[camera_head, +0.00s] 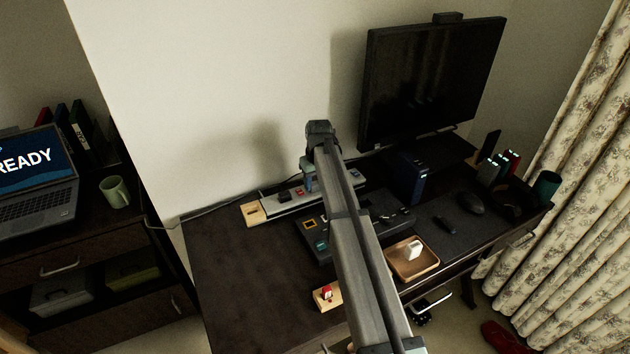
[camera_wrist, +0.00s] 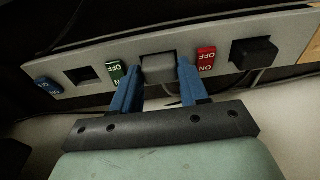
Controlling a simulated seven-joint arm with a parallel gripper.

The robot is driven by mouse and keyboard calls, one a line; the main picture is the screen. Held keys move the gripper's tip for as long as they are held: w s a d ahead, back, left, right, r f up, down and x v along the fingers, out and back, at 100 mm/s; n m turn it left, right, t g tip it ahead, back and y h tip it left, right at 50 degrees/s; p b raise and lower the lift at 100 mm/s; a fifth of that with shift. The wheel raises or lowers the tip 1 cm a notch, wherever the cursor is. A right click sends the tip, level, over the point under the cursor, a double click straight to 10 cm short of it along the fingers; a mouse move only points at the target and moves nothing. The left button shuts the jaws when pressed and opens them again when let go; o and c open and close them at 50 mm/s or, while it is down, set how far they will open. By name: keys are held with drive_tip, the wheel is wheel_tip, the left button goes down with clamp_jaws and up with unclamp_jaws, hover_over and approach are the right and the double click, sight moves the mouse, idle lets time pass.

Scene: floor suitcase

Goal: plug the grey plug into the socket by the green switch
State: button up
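The power strip (camera_wrist: 225,35) runs across the wrist view; it also shows on the desk in the head view (camera_head: 283,207). The green switch (camera_wrist: 116,74) is left of the grey plug (camera_wrist: 158,68) in the wrist view, and the red switch (camera_wrist: 206,60) is right of it. The plug is at the strip between these switches; how deep it sits in the socket cannot be told. My gripper (camera_wrist: 160,70) has its blue fingertips against both sides of the plug. In the head view my gripper (camera_head: 310,182) is partly hidden by my arm.
In the wrist view, an empty socket (camera_wrist: 83,74) lies between the blue switch (camera_wrist: 47,86) and the green switch. A black plug (camera_wrist: 253,53) sits right of the red switch. A dark panel box (camera_head: 316,240) and a wooden tray (camera_head: 428,268) are in front of the strip.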

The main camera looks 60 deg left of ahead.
sight(318, 192)
drive_tip(key=o, duration=0.4)
drive_tip(key=shift+r, duration=0.15)
drive_tip(key=r, duration=0.4)
drive_tip(key=d+r, duration=0.1)
drive_tip(key=r, duration=0.7)
drive_tip(key=shift+d, duration=0.2)
drive_tip(key=shift+w, duration=0.1)
